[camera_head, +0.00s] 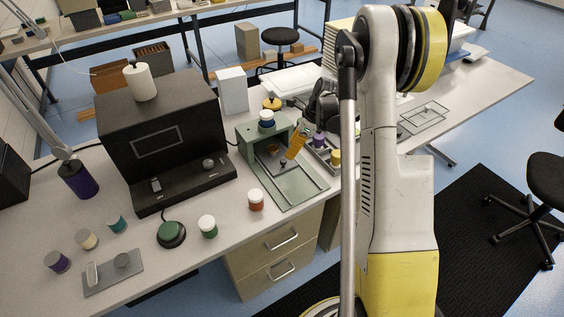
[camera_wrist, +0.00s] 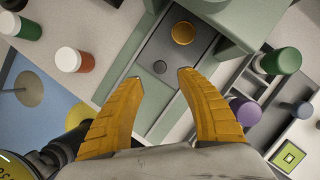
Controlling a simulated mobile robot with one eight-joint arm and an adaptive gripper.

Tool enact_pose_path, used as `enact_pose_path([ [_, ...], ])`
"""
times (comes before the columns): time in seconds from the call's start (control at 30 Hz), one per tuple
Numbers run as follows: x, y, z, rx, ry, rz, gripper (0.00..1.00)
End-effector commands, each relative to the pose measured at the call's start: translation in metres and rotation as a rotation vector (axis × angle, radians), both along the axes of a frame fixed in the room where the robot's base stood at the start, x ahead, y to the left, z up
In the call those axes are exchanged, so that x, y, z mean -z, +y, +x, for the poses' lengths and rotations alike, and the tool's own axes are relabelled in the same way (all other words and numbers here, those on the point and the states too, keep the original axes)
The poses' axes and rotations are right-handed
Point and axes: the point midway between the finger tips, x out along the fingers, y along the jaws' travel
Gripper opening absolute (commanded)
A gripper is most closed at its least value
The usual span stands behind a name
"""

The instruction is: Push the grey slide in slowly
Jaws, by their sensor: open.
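The green press (camera_head: 244,136) stands in the middle of the bench, and its arch also shows in the wrist view (camera_wrist: 228,22). The grey slide (camera_wrist: 150,48) lies in the press's green bed (camera_head: 300,192), partly out in front of the arch. It carries a small dark knob (camera_wrist: 160,67) and an orange-gold disc (camera_wrist: 183,32) nearer the arch. My gripper (camera_wrist: 158,77) is open and empty, its two orange fingers on either side of the knob in the wrist view. I cannot tell whether they touch it. In the head view one finger (camera_head: 296,145) hides part of the slide.
A red-labelled jar (camera_head: 256,200) and a green-labelled jar (camera_head: 208,226) stand left of the bed.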

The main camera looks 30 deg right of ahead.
Motion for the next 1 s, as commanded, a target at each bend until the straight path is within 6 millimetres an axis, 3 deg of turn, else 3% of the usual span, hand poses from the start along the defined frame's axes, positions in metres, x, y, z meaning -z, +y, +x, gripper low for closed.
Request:
enact_pose_path([
  [0.1, 0.026, 0.007, 0.006, -0.001, 0.000, 0.000, 0.44],
  [0.33, 0.057, 0.017, 0.016, -0.002, 0.001, -0.001, 0.44],
  [0.8, 0.068, 0.021, 0.019, -0.001, 0.001, 0.000, 0.44],
  [0.93, 0.068, 0.021, 0.019, -0.002, 0.000, -0.001, 0.06],
  [0.97, 0.068, 0.021, 0.019, -0.002, 0.000, -0.001, 0.00],
  [1.0, 0.068, 0.021, 0.019, -0.002, 0.001, -0.001, 0.00],
])
